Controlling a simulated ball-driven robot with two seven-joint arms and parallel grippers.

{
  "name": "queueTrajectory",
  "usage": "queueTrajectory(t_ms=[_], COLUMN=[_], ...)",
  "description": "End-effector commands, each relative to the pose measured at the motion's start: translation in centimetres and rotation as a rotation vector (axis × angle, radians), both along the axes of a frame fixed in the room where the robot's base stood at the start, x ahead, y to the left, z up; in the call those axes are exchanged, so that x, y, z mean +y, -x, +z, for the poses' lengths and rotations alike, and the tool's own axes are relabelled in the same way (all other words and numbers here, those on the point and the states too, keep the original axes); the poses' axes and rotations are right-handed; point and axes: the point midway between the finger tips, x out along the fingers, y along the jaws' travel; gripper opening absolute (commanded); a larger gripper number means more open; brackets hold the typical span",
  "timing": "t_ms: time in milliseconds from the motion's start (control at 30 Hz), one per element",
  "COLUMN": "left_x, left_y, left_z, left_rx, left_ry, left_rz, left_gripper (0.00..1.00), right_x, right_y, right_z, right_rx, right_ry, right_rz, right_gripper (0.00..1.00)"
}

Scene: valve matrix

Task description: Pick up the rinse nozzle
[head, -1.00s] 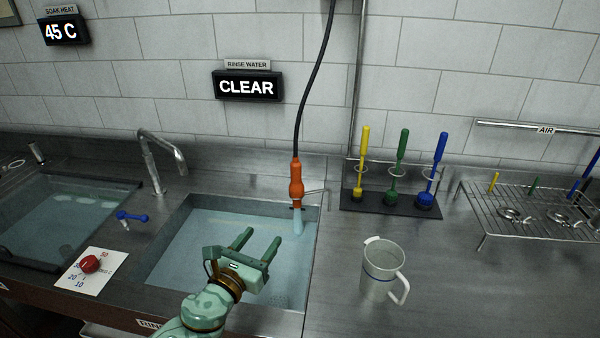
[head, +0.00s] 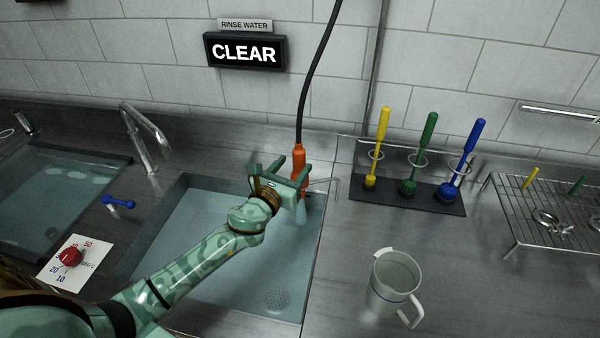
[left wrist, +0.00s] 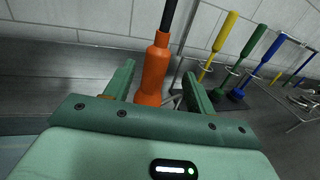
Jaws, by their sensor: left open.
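The orange rinse nozzle (head: 299,157) hangs on a black hose over the back right of the rinse basin, with its lower part hidden behind my gripper. My left gripper (head: 288,163) is open in front of the nozzle. In the left wrist view the nozzle (left wrist: 154,68) stands upright between the two green fingers of the left gripper (left wrist: 158,85), nearer the left finger. The fingers do not appear closed on it. My right gripper is not in view.
The rinse basin (head: 215,235) holds water. A faucet (head: 145,135) stands at its left. A brush rack (head: 430,203) with yellow, green and blue brushes stands right of the nozzle. A white jug (head: 394,282) is on the counter in front. A wire rack (head: 545,225) is at the right.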

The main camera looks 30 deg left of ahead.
Motion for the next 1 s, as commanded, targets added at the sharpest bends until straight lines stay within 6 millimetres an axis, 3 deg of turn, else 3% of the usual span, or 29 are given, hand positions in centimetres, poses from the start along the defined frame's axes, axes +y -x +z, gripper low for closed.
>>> queueTrajectory(t_ms=[200,500,800,1000], left_x=[0.0,0.5,0.5,0.5], left_y=[-2.2,-6.6,-7.2,-7.2], left_z=[-0.1,-0.4,-0.3,-0.4], left_rx=[0.001,0.001,0.002,0.002], left_ry=[0.001,0.002,0.001,0.001], left_rz=[-0.001,0.000,-0.001,-0.001], left_gripper=[0.55,0.55,0.55,0.00], right_x=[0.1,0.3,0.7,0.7], right_y=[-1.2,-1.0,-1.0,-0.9], right_z=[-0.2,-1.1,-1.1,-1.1], right_rx=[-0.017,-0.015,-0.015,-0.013], right_ry=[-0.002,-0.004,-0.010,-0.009], right_rz=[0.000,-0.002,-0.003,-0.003], right_gripper=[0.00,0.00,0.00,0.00])
